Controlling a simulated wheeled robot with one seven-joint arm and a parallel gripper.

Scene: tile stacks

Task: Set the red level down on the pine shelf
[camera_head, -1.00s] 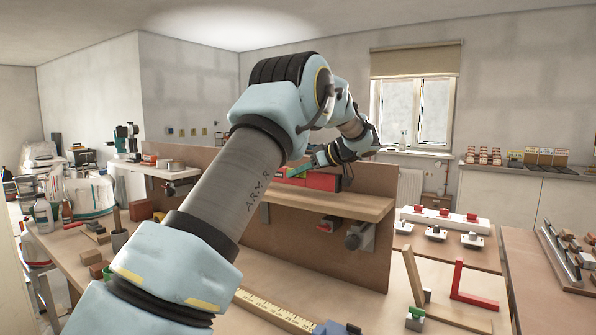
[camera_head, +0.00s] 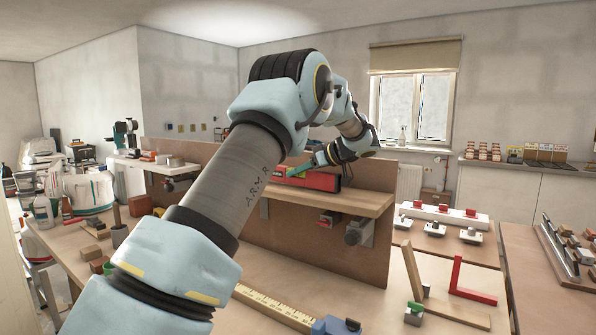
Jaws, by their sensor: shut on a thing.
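The red level (camera_head: 322,181) is a long red bar with a green part near its left end, lying roughly level along the pine shelf. My gripper (camera_head: 312,167) is above its left part and shut on it; the fingertips are partly hidden by my arm. The pine shelf (camera_head: 360,201) is a pale wooden board fixed to a brown upright panel. The level is at the shelf's top surface; I cannot tell whether it touches or hovers slightly above. My arm hides the shelf's left end.
Clamps (camera_head: 357,232) hang under the shelf. The brown panel (camera_head: 300,240) stands behind and below it. A yellow rule (camera_head: 275,308), a red square (camera_head: 468,283) and a white block with red knobs (camera_head: 444,216) lie on the benches. The shelf's right end is bare.

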